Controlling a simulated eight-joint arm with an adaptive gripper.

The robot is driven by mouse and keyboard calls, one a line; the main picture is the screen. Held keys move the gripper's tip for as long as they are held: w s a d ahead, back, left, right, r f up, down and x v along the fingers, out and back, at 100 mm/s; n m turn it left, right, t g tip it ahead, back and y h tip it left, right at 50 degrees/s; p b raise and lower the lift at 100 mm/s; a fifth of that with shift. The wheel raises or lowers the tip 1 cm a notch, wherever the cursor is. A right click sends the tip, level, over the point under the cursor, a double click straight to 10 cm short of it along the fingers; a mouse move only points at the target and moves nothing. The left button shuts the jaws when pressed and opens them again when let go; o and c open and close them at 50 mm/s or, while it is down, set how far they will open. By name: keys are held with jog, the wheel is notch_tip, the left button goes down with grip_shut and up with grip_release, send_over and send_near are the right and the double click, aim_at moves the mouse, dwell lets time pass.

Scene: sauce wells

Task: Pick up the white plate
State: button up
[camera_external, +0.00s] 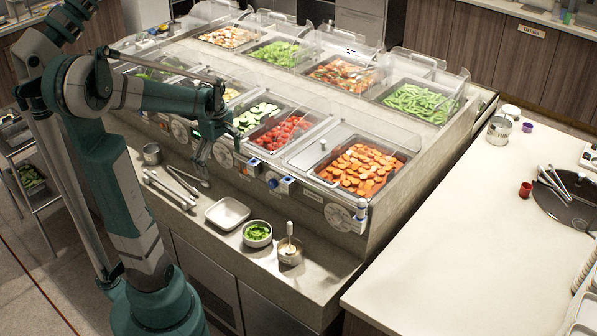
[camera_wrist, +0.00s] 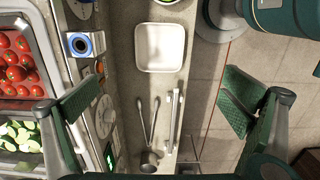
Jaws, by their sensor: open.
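The white plate (camera_external: 227,213) is a rounded square dish lying flat on the counter ledge in front of the food wells. It also shows at the top middle of the wrist view (camera_wrist: 160,47). My gripper (camera_external: 204,168) hangs above the ledge, to the left of the plate and higher than it. In the wrist view my gripper (camera_wrist: 157,98) has its two green pads wide apart with nothing between them. The plate lies beyond the fingertips and is not touched.
Metal tongs (camera_external: 171,188) and a metal cup (camera_external: 151,153) lie left of the plate. A bowl of greens (camera_external: 257,233) and a small container with a utensil (camera_external: 290,251) stand to its right. The food counter's front with dials (camera_external: 338,217) rises behind the ledge.

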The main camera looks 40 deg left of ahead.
send_over(228, 216)
notch_tip(228, 216, down, 16)
jog(key=shift+s+d+r, duration=0.15)
jog(key=shift+r, duration=0.05)
jog(key=shift+f, duration=0.1)
dwell(0.4)
jog(key=shift+f+b, duration=0.3)
jog(key=shift+f, duration=0.9)
jog(key=shift+f+b, duration=0.7)
jog(key=shift+f, duration=1.9)
jog(key=shift+f+b, duration=0.25)
jog(key=shift+b, duration=0.1)
jog(key=shift+c, duration=0.5)
jog(key=c, duration=0.8)
